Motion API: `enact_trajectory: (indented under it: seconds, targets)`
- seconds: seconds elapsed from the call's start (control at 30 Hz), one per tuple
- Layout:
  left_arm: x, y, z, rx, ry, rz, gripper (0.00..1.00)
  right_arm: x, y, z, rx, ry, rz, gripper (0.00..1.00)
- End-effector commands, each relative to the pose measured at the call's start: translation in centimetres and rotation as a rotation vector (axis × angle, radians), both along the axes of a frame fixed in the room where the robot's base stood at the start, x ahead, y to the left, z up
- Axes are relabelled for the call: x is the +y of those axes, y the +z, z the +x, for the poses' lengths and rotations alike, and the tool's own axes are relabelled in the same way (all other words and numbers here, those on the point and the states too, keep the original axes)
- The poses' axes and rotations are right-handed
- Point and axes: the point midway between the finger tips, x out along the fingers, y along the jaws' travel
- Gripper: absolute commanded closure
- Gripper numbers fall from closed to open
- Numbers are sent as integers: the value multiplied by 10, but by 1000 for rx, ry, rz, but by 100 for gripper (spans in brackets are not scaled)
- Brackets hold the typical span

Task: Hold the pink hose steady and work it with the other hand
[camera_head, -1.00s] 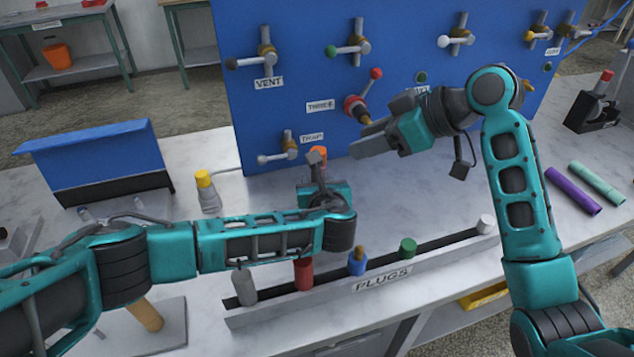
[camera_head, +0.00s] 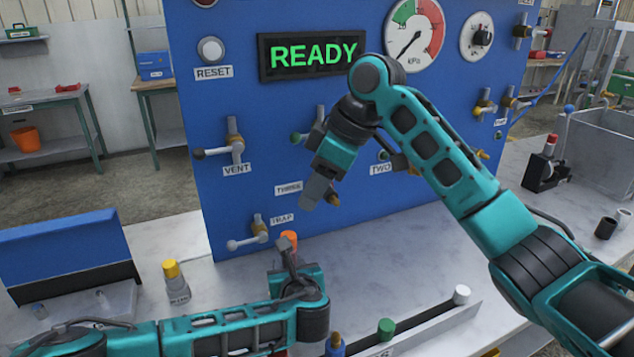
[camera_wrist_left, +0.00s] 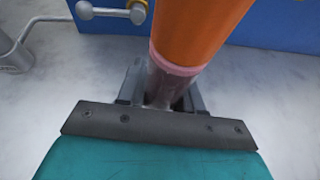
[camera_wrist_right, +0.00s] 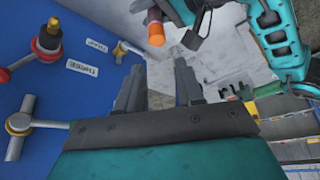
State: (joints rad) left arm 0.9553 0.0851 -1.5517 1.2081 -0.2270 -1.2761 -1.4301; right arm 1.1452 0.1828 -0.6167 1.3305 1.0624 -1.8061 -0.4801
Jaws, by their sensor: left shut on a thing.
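The pink hose (camera_wrist_left: 173,75) shows in the left wrist view as a short, pinkish length below a wide orange end piece (camera_wrist_left: 200,28). My left gripper (camera_wrist_left: 160,97) is shut on that pinkish length. In the head view the orange end piece (camera_head: 288,240) stands just above my left gripper (camera_head: 287,256), in front of the blue panel; the pink part is hidden there. My right gripper (camera_head: 318,193) is raised before the panel, above and apart from the orange end, its fingers pointing down. The right wrist view shows its fingers (camera_wrist_right: 157,92) apart with nothing between them.
The blue panel (camera_head: 265,130) carries valves, a READY display (camera_head: 314,55) and a gauge (camera_head: 413,35). A red valve (camera_wrist_right: 48,42) is beside my right gripper. A yellow-capped bottle (camera_head: 174,285) stands left; a plug rack (camera_head: 437,326) is in front. The table centre is clear.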

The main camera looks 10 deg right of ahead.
Motion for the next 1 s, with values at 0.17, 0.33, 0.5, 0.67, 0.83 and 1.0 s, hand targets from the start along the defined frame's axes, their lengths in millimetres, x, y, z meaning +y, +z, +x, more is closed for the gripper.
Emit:
enact_trajectory:
  seconds: [0.17,0.33,0.5,0.67,0.83,1.0]
  targets:
    - [1,0,0,0,1,1,96,-4,5,3,14,-10,-52,63]
    - [1,0,0,0,1,1,96,2,-10,5,18,-9,-58,63]
    - [1,0,0,0,1,1,96,14,-39,8,19,-8,-57,63]
    - [1,0,0,0,1,1,96,25,-67,12,17,-8,-56,63]
    - [1,0,0,0,1,1,96,34,-90,15,16,-9,-56,63]
    - [1,0,0,0,1,1,96,39,-101,17,15,-9,-55,63]
